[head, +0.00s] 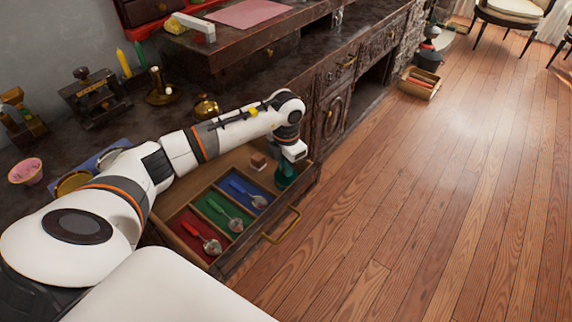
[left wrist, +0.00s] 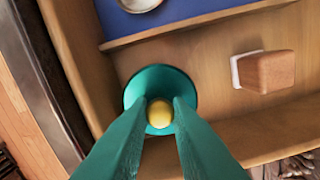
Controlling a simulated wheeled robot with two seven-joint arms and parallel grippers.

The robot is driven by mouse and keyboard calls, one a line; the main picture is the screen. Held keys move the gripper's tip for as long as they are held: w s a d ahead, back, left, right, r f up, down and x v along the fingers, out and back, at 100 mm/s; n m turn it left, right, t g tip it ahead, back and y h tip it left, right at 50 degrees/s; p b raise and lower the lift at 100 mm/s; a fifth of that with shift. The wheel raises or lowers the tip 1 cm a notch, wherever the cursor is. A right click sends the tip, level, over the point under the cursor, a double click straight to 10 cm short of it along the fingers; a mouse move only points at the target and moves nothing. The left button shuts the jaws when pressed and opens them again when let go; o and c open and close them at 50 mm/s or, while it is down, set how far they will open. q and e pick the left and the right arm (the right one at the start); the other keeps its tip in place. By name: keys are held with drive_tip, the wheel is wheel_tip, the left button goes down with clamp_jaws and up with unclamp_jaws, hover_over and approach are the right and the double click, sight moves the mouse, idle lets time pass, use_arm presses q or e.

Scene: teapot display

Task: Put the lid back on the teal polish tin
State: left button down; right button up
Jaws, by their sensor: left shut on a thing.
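My left gripper (head: 287,178) reaches down into the far right end of the open drawer. In the left wrist view its two green fingers (left wrist: 160,122) close on the yellow knob (left wrist: 160,113) of a round teal lid (left wrist: 148,82). The lid is over the bare wooden compartment, near the drawer wall. I cannot tell whether the lid is raised or rests on something. No teal tin can be made out apart from it; anything under the lid is hidden. My right gripper is not in view.
The open drawer (head: 226,262) has red, green and blue compartments with spoons. A brown block with a white face (left wrist: 265,72) lies in the wooden compartment beside the lid. A brass pot (head: 206,108) stands on the counter behind my arm.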

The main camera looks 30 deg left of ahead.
use_arm(q)
drive_tip(key=c, duration=0.8)
unclamp_jaws()
drive_tip(key=shift+o, duration=0.2)
drive_tip(key=shift+r, duration=0.2)
